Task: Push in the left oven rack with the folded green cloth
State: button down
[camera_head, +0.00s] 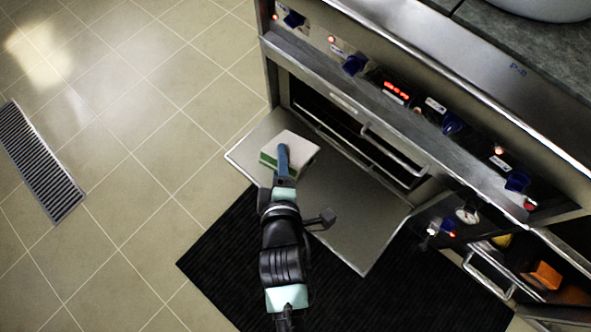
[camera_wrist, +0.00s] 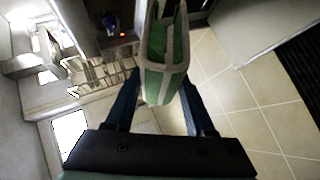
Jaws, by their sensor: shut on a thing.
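The folded green cloth (camera_head: 292,146) has a pale top and a green side. My gripper (camera_head: 283,162) is shut on it and holds it over the lowered oven door (camera_head: 345,215). In the wrist view the green cloth (camera_wrist: 154,85) with pale bands sits between my blue fingers (camera_wrist: 160,92). The left oven (camera_head: 325,115) is open behind the door, with a dark inside. A metal bar (camera_head: 395,150) shows at the right of its opening. I cannot tell whether this bar belongs to the rack, or how far out the rack stands.
Blue knobs (camera_head: 355,64) and a red display (camera_head: 396,91) line the panel above the opening. A second compartment at lower right holds an orange thing (camera_head: 546,275). A black mat (camera_head: 250,260) lies under the door.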

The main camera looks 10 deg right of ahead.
jog(key=w+d+f+m+h+b, duration=0.1)
jog(key=w+d+f+b, duration=0.1)
jog(key=f+b, duration=1.6)
jog(key=w+d+f+m+h+b, duration=0.1)
jog(key=w+d+f+b, duration=0.1)
jog(key=f+b, duration=1.6)
jog(key=shift+t, duration=0.3)
jog(key=shift+w+d+f+b, duration=1.3)
jog(key=shift+w+d+b, duration=0.45)
jog(key=shift+d, duration=0.5)
jog(key=shift+w+d+f+b, duration=1.3)
jog(key=shift+w+d+b, duration=0.4)
jog(key=shift+d, duration=0.5)
jog(key=shift+w+d+f+b, duration=1.3)
jog(key=shift+w+d+b, duration=0.4)
jog(key=shift+d, duration=0.55)
jog(key=shift+w, duration=0.15)
jog(key=shift+w+d+f+b, duration=0.15)
jog(key=shift+d+f+b, duration=0.1)
jog(key=shift+b, duration=0.25)
jog(key=shift+w+d+f+b, duration=0.1)
jog(key=shift+w+d+b, duration=0.15)
jog(key=shift+b, duration=0.2)
jog(key=shift+w+d+f+b, duration=0.25)
jog(key=shift+d+b, duration=0.15)
jog(key=shift+b, duration=0.2)
jog(key=shift+w+d, duration=0.15)
